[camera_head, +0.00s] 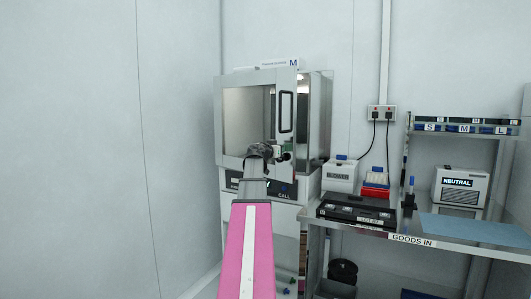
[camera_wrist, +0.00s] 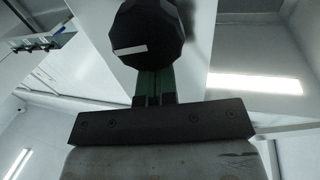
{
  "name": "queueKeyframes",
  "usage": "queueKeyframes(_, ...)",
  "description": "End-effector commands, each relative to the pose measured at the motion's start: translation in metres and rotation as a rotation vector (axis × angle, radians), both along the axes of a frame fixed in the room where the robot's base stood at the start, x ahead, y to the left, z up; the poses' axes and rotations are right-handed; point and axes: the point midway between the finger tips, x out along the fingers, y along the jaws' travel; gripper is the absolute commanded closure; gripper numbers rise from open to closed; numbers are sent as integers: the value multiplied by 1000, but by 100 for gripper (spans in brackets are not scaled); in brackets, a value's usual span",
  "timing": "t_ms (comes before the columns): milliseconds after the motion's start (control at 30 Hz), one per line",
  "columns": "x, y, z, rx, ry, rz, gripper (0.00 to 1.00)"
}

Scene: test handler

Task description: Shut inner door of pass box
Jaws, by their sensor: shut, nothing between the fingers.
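The pass box (camera_head: 316,120) stands against the back wall. Its inner door (camera_head: 222,125) is a white frame with a large window and an upright black-edged handle (camera_head: 287,112) at its right side. The door's right edge stands in front of the shiny steel body; how wide any gap is I cannot tell. My gripper (camera_head: 284,150) is at the door's lower right, below the handle. In the wrist view my gripper (camera_wrist: 154,75) is shut and empty, its tips just behind or against a dark many-sided knob (camera_wrist: 145,30) with a white label. Contact is unclear.
A steel bench (camera_head: 425,243) marked GOODS IN stands to the right, with a black cassette-like case (camera_head: 356,212), a white box (camera_head: 340,177) and a NEUTRAL unit (camera_head: 460,187). A labelled shelf (camera_head: 465,129) is above. The left wall is bare.

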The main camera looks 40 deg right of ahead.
Motion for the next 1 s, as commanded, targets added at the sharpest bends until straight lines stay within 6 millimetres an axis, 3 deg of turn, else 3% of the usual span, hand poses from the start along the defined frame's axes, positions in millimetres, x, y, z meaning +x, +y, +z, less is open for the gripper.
queueKeyframes(33,2,-20,1,0,1,23,100)
queueKeyframes(200,8,-66,1,0,0,110,100)
queueKeyframes(500,23,-124,0,0,2,147,100)
queueKeyframes(1000,15,-112,-1,0,1,147,100)
